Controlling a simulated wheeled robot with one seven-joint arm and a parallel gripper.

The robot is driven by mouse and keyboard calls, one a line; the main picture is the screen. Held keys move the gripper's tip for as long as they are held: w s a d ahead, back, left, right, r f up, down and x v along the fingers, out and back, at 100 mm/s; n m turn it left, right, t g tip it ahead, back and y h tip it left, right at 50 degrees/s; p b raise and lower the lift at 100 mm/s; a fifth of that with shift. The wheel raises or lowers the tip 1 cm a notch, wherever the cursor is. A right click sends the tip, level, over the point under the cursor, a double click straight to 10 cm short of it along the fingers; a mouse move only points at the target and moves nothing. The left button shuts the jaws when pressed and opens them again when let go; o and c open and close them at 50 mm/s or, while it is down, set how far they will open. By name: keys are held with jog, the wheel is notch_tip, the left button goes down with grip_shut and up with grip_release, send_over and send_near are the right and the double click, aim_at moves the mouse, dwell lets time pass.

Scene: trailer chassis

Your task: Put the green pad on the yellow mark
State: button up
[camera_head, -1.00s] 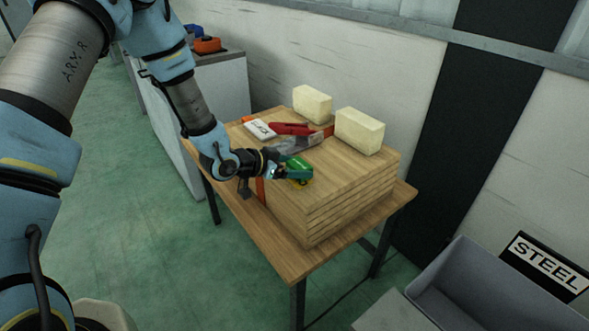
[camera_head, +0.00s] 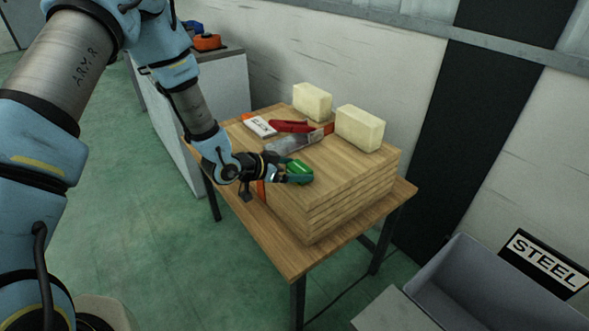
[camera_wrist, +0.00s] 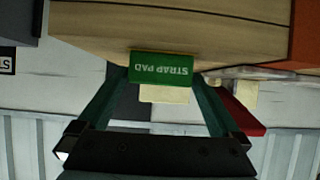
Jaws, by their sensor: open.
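The green pad (camera_head: 299,167) is on the near left part of the wooden stack's top, by my gripper's fingers. In the wrist view the pad (camera_wrist: 163,67) shows the upside-down words "STRAP PAD" and lies against the stack's edge, between the fingertips. My gripper (camera_head: 288,175) is open, its two dark green fingers spread on either side of the pad (camera_wrist: 161,76). I cannot tell whether a finger touches it.
The board stack (camera_head: 350,195) stands on a wooden table (camera_head: 275,245). A grey bin (camera_head: 480,290) stands at lower right.

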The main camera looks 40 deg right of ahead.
jog(key=shift+w+a+r, duration=0.1)
jog(key=shift+a+r, duration=0.15)
jog(key=shift+a, duration=0.15)
jog(key=b+v, duration=0.2)
jog(key=v, duration=0.9)
jog(key=shift+b, duration=0.4)
jog(key=shift+a, duration=0.15)
jog(key=w+a+r+n+t+y, duration=0.2)
jog(key=w+a+n+t+y, duration=0.15)
jog(key=w+a, duration=0.55)
jog(key=w+a+r+n+t+y, duration=0.2)
jog(key=w+a+n+y, duration=0.25)
jog(key=a, duration=0.95)
jog(key=s+a+r+n+g+y, duration=0.3)
jog(key=s+a+n, duration=0.6)
jog(key=a, duration=0.6)
notch_tip(320, 180, up, 2)
jog(key=shift+s+r+y, duration=0.15)
jog(key=shift+s+y, duration=0.35)
jog(key=shift+s, duration=0.3)
